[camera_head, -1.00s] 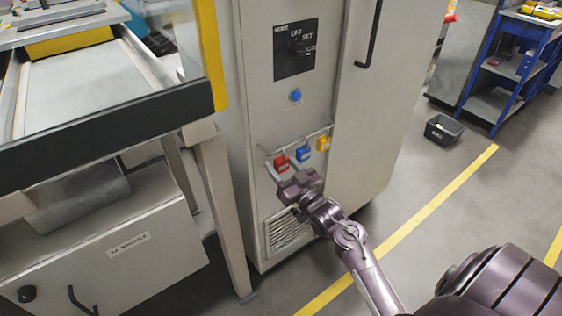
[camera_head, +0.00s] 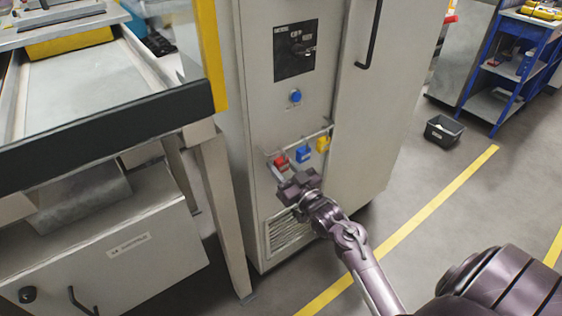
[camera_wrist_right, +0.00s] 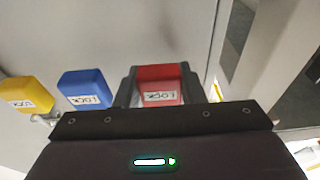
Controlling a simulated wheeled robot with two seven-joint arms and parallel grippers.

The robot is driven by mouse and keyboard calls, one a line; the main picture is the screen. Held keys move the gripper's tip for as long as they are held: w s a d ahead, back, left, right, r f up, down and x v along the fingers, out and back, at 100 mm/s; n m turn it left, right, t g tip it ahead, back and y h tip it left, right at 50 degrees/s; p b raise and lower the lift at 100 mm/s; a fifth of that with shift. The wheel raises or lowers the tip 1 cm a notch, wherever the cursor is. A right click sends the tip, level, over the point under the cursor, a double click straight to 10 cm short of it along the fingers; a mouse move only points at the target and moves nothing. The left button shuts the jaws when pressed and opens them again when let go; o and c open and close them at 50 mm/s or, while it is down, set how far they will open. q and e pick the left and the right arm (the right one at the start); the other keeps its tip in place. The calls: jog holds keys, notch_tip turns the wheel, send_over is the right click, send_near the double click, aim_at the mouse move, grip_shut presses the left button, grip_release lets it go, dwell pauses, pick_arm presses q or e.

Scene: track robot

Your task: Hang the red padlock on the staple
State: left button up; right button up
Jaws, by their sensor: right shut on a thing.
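The red padlock (camera_head: 280,160) is at the left end of a rail on the grey cabinet front, below a blue button. My right gripper (camera_head: 287,172) is at it from below, and its fingers are shut on the padlock's two sides. In the right wrist view the red padlock (camera_wrist_right: 160,86) with its white label sits between the dark fingers. Its shackle is hidden there, and I cannot tell whether it still touches the rail. The staple is too small to make out; a black switch panel (camera_head: 295,50) is higher on the cabinet. My left gripper is not in view.
A blue padlock (camera_head: 303,154) and a yellow padlock (camera_head: 322,144) hang on the rail (camera_head: 312,137) close to the right of the red one. A bench with a yellow post (camera_head: 210,50) stands close on the left. A cabinet handle (camera_head: 370,35) sticks out at upper right.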

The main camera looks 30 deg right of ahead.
aim_at(284, 163)
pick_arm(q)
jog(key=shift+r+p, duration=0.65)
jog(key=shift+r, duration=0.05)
pick_arm(e)
jog(key=shift+r, duration=0.7)
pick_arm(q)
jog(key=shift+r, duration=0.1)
